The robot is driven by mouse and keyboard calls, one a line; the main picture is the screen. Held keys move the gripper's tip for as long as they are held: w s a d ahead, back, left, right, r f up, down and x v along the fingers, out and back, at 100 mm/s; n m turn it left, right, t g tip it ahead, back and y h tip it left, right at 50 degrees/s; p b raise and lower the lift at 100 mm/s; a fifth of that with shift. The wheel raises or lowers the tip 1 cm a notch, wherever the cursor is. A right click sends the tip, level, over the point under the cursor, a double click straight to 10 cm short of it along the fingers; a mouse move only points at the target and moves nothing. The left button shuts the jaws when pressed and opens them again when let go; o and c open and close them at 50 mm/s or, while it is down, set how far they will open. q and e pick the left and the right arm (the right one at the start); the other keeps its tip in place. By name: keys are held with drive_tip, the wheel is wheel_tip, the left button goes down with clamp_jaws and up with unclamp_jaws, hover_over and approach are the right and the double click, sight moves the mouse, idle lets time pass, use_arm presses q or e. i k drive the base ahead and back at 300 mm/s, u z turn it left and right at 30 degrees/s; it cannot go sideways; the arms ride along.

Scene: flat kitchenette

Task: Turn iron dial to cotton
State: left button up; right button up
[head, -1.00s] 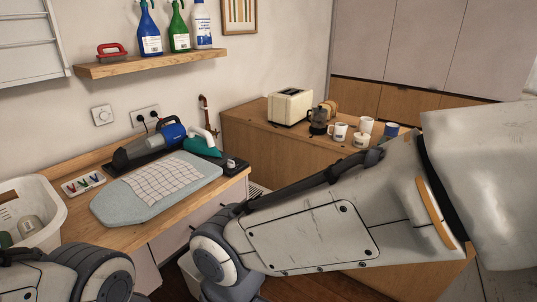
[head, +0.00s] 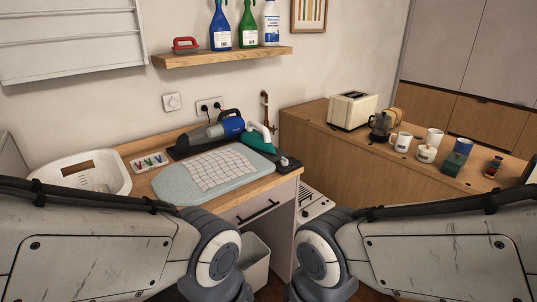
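The iron (head: 260,137), teal with a white part, sits at the right rear of the ironing board on the wooden counter. A dark base (head: 287,166) with a small light knob (head: 284,160) lies at the counter's right end, beside the iron. I cannot make out any dial markings. The pale blue ironing board (head: 177,187) carries a checked cloth (head: 213,168). My two arms come in from the lower left and lower right, with their elbow joints near the bottom middle. Neither gripper is in view.
A blue and black appliance (head: 231,126) lies behind the board. A tray of coloured clips (head: 138,166) and a white basket (head: 65,172) stand to the left. A white wall dial (head: 172,102) is beside the sockets (head: 209,105). A bin (head: 257,262) stands below the counter.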

sight(284, 162)
drive_tip(key=k, duration=0.6)
drive_tip(key=z, duration=0.45)
drive_tip(key=i, duration=1.7)
drive_tip(key=u, duration=0.55)
